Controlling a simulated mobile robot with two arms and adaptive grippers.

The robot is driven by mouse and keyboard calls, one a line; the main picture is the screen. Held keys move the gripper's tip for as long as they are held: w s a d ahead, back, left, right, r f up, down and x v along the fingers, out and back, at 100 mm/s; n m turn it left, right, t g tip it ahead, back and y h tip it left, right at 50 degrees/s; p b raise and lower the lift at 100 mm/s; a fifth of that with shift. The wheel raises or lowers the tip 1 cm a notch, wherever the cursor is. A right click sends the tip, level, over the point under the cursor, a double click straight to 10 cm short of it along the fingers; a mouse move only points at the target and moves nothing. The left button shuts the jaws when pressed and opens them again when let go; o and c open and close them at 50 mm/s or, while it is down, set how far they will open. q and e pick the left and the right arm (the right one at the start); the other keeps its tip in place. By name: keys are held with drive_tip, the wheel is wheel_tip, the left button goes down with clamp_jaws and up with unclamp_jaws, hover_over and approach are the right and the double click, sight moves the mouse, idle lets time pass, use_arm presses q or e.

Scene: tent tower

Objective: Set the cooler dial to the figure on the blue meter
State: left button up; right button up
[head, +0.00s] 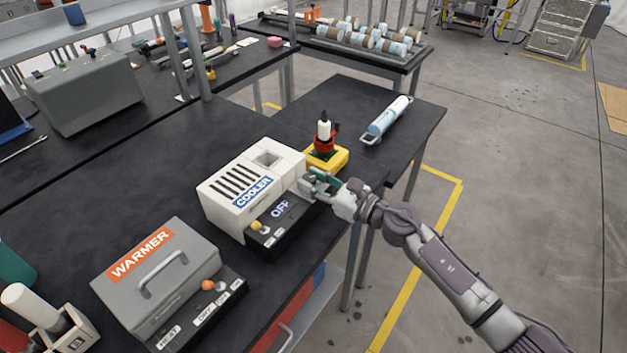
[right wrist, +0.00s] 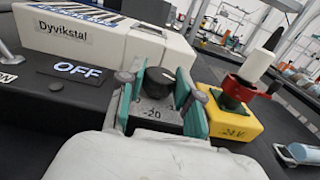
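The white cooler (head: 240,195) stands on the dark bench, with a blue COOLER label and a black front panel reading OFF (head: 281,209). In the right wrist view its side carries a black dial (right wrist: 158,80) above the figure -20. My right gripper (head: 322,184) is at the cooler's right end. In the wrist view its green-padded fingers (right wrist: 160,95) stand on either side of the dial, very close to it; I cannot tell whether they touch it. I cannot make out a blue meter or its figure for certain. My left gripper is not in view.
A yellow block (head: 333,159) with a red and white fitting stands just beyond my right gripper. A light blue cylinder (head: 390,117) lies farther back on the bench. The grey WARMER box (head: 160,272) is at the front left. Open floor lies to the right.

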clamp_jaws()
drive_tip(key=shift+s+r+m+t+h+p, duration=0.15)
drive_tip(key=shift+m+t+h+p, duration=0.3)
drive_tip(key=shift+p, duration=0.4)
drive_tip(key=m+t+h+p, duration=0.2)
drive_tip(key=p, duration=0.1)
drive_tip(key=m+t+h+p, duration=0.1)
drive_tip(key=h+p, duration=0.1)
drive_tip(key=shift+a+r+t, duration=0.1)
drive_tip(key=shift+a+t, duration=0.15)
drive_tip(key=shift+s+m+t+h+p, duration=0.1)
drive_tip(key=shift+m+t+h+p, duration=0.55)
drive_tip(key=shift+m+h, duration=0.25)
drive_tip(key=shift+f+m+t+h+p, duration=0.25)
drive_tip(key=shift+m+t+h+p, duration=0.15)
drive_tip(key=shift+m+h, duration=0.7)
drive_tip(key=shift+h, duration=0.35)
drive_tip(key=o, duration=1)
unclamp_jaws()
drive_tip(key=shift+c, duration=0.2)
